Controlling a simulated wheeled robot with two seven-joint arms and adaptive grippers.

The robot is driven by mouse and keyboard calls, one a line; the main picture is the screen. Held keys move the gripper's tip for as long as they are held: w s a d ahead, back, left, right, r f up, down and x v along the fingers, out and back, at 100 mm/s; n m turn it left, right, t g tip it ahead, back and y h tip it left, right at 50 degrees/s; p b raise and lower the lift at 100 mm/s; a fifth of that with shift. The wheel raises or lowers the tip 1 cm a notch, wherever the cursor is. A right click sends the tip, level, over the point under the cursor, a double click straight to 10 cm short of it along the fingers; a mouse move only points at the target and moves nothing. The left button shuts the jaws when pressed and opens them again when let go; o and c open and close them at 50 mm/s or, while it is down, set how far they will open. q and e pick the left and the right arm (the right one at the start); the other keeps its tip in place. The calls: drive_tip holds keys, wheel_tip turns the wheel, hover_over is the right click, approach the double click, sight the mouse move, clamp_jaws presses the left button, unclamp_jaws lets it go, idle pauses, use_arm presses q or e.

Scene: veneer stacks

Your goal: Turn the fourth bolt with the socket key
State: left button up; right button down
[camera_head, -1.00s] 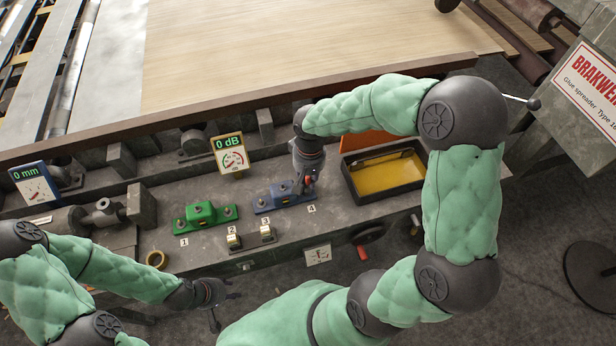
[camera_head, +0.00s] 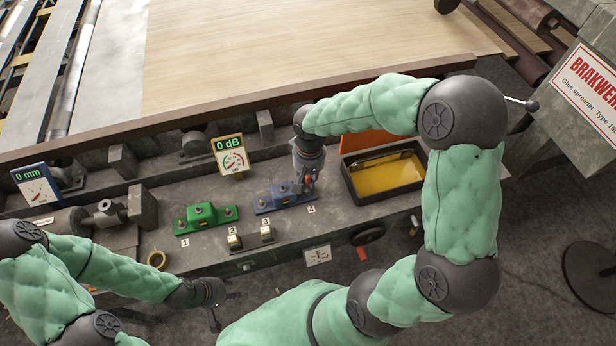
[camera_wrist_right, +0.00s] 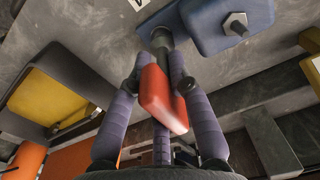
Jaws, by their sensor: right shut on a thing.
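The blue fixture (camera_head: 273,199) lies on the grey bench, its right end by the label 4 (camera_head: 311,210). In the right wrist view, the blue fixture (camera_wrist_right: 198,30) shows one bare bolt (camera_wrist_right: 236,23). The socket key (camera_wrist_right: 158,92) has a red handle and a dark shaft. My right gripper (camera_wrist_right: 156,88) is shut on the red handle. The dark socket end stands at the other end of the blue plate, hiding the fourth bolt; how deeply it seats cannot be told. My right gripper (camera_head: 308,184) is above label 4. My left gripper (camera_head: 222,306) is open and empty in front of the bench.
A green fixture (camera_head: 206,216) is left of the blue one. A black tray (camera_head: 352,191) with a yellow bottom is on the right. A gauge reading 0 dB (camera_head: 229,155) stands behind.

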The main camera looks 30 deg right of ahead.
drive_tip(key=shift+r+p, duration=0.85)
drive_tip(key=shift+r, duration=0.1)
idle(1.5)
wheel_tip(320, 180, up, 5)
drive_tip(key=p, duration=0.4)
drive_tip(key=shift+f, duration=0.1)
